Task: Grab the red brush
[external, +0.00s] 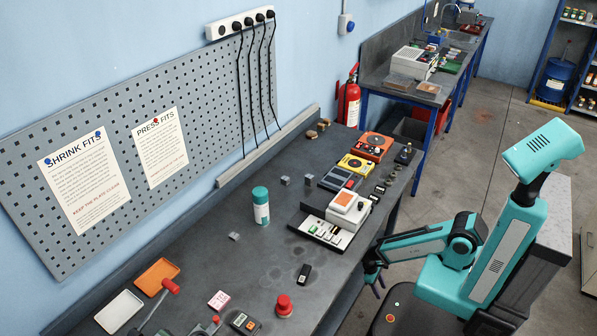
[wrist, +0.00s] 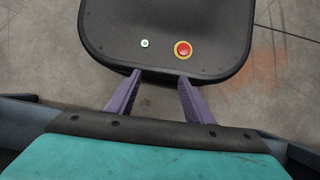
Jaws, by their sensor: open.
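No thing is clearly recognisable as the red brush. In the external view, a long tool with a red end (external: 170,286) lies at the bench's near left, its grey shaft running down to the frame edge; I cannot tell if it is the brush. A squat red piece (external: 284,305) stands farther right near the front edge. My gripper (external: 376,279) is beyond the bench's front edge, well to the right of both. In the wrist view my gripper (wrist: 160,77) is open and empty, with its purple fingers apart and pointing down over my base.
A pegboard (external: 105,125) stands behind.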

